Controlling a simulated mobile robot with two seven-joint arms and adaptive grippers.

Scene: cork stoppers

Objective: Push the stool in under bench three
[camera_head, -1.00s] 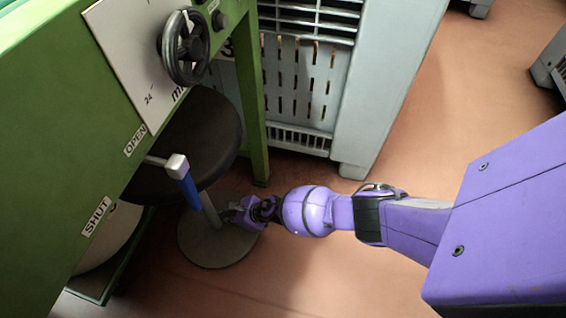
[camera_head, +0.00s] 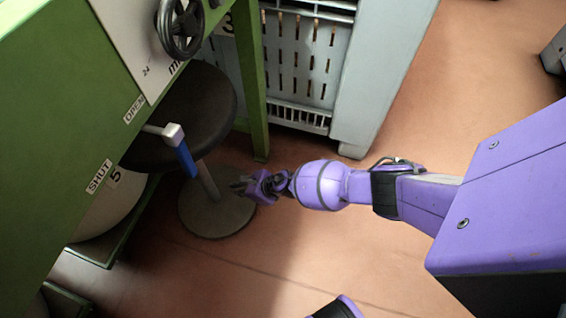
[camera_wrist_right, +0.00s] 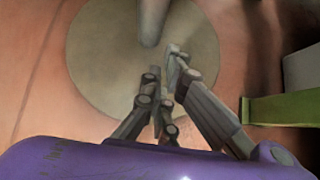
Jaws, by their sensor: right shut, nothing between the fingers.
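The stool has a round dark seat (camera_head: 205,110), a thin grey post (camera_head: 207,180) and a flat round base (camera_head: 215,220) on the floor. The green bench (camera_head: 250,95) hides the left part of the seat from above; a "3" plate (camera_head: 228,25) is partly seen by its leg. My right gripper (camera_head: 238,185) is shut and empty, low above the base, right of the post, with a small gap seen between. In the right wrist view the fingers (camera_wrist_right: 168,72) are over the base (camera_wrist_right: 95,60), near the post (camera_wrist_right: 150,20). My left gripper is not seen.
A blue-handled lever (camera_head: 184,155) by OPEN and SHUT labels and a black handwheel (camera_head: 180,28) stick out from the bench. A pale round thing marked 5 (camera_head: 105,210) is at lower left. A grey slatted cabinet (camera_head: 300,70) stands behind.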

